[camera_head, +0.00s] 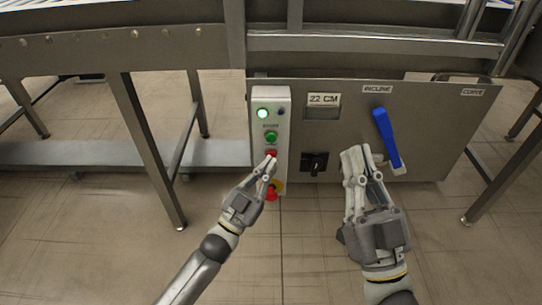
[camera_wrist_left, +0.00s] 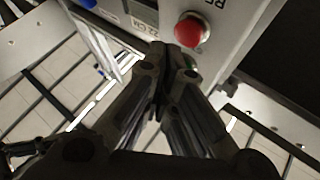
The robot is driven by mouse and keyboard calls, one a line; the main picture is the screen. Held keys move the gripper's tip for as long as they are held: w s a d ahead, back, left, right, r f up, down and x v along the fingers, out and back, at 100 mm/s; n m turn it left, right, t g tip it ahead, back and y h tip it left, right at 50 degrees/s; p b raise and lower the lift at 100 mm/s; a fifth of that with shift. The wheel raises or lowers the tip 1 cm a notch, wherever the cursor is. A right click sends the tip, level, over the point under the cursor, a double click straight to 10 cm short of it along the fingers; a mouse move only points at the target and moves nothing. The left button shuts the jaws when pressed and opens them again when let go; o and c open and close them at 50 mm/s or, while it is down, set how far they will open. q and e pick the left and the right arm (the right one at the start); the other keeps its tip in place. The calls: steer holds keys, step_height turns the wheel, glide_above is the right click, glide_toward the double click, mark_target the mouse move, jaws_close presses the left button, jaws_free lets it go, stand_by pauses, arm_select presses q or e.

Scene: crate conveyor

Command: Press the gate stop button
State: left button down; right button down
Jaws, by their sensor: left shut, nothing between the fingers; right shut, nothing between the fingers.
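A grey control box (camera_head: 284,125) is on the panel beneath the conveyor. It carries a green button (camera_head: 271,136), a red button (camera_head: 271,154) under it, and a larger red knob (camera_head: 271,194) on a yellow ring lower down. The button labels are too small to read. My left gripper (camera_head: 270,163) is shut, its fingertips at the red button and partly covering it; contact cannot be told. In the left wrist view a red button (camera_wrist_left: 191,30) shows just beyond the shut fingertips (camera_wrist_left: 170,58). My right gripper (camera_head: 355,157) is shut and empty, before the panel near the blue lever.
The panel (camera_head: 430,140) also has a "22 CM" display (camera_head: 323,106), a black rotary switch (camera_head: 315,163) and a blue lever (camera_head: 386,138) under an "INCLINE" label. A green lamp (camera_head: 262,113) is lit. Steel conveyor legs (camera_head: 150,150) stand at the left.

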arm_select(q)
steer(key=shift+w, duration=0.15)
arm_select(e)
steer(key=shift+s, duration=0.1)
stand_by(0.3)
arm_select(q)
steer(key=shift+w, duration=0.25)
arm_select(e)
steer(key=shift+s+r+t, duration=0.35)
steer(key=shift+r+t, duration=0.05)
steer(key=shift+r, duration=0.2)
arm_select(q)
steer(key=shift+w+b, duration=0.3)
steer(key=shift+w, duration=0.15)
arm_select(e)
steer(key=shift+s+d+r+t+y, duration=0.1)
steer(key=shift+s+r+t+y, duration=0.3)
steer(key=shift+s+r, duration=0.15)
stand_by(0.4)
arm_select(q)
steer(key=shift+s+p, duration=0.55)
steer(key=shift+s, duration=0.3)
arm_select(e)
steer(key=shift+w+f+g+h, duration=0.3)
steer(key=shift+w+f+g, duration=0.45)
steer(key=shift+f, duration=0.2)
steer(key=shift+w+f+g+h, duration=0.3)
steer(key=shift+w+f+g, duration=0.4)
steer(key=shift+f, duration=0.25)
